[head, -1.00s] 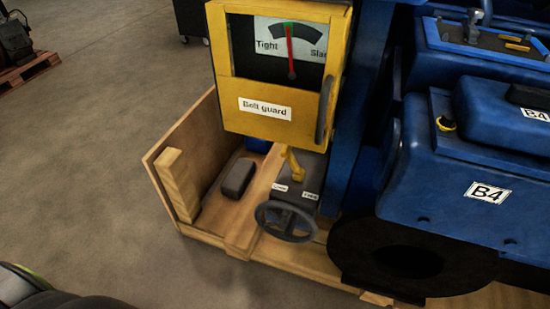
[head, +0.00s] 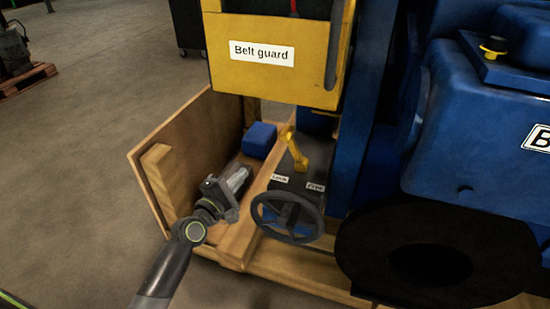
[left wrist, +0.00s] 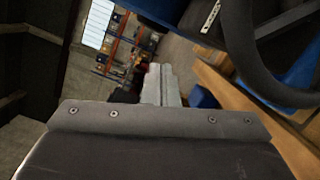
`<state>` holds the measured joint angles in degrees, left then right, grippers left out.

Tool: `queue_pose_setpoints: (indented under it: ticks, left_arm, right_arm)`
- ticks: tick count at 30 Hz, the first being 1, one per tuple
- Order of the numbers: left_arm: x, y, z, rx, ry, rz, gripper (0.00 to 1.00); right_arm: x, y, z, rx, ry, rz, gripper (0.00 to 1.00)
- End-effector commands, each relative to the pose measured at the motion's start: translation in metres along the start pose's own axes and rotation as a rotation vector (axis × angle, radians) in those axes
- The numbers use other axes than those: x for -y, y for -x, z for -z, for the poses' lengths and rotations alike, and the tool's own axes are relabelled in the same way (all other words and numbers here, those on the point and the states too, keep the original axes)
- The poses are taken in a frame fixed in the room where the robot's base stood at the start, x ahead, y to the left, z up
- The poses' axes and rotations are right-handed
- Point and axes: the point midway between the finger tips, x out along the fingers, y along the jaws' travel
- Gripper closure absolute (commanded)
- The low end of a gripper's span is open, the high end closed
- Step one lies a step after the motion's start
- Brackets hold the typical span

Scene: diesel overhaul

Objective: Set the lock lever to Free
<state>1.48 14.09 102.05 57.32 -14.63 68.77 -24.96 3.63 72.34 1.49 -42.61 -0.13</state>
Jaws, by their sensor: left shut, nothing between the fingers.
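The yellow lock lever (head: 294,150) stands on a dark grey box (head: 300,181) below the belt guard. It leans up and to the left, toward the side of the Lock label (head: 279,178). The Free label (head: 315,187) is on the box's right side. My left gripper (head: 238,179) is shut and empty, left of the box and apart from the lever. Its closed fingers also show in the left wrist view (left wrist: 160,84). The lever cannot be made out there. My right gripper is out of view.
A grey handwheel (head: 287,217) sits in front of the box and looms at right in the left wrist view (left wrist: 275,70). The yellow belt guard (head: 270,80) overhangs behind. A wooden side board (head: 170,135) and a blue block (head: 259,139) stand left. The blue engine (head: 480,150) fills the right.

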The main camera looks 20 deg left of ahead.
Motion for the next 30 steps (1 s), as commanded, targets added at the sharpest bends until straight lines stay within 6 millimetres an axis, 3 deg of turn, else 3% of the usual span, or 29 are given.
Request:
queue_pose_setpoints:
  ticks: [5, 17, 23, 30]
  left_arm:
    - [-0.020, -0.002, -0.015, 0.049, 0.073, -0.050, 1.00]
    - [-0.021, -0.006, -0.015, 0.049, 0.074, -0.050, 1.00]
    - [-0.023, -0.034, -0.017, 0.050, 0.075, -0.051, 1.00]
    - [-0.025, -0.083, -0.019, 0.050, 0.074, -0.051, 1.00]
  right_arm:
    - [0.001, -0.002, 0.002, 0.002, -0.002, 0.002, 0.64]
    - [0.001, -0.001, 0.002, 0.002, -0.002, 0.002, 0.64]
    - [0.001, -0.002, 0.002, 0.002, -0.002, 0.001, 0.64]
    - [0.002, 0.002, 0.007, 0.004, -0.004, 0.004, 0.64]
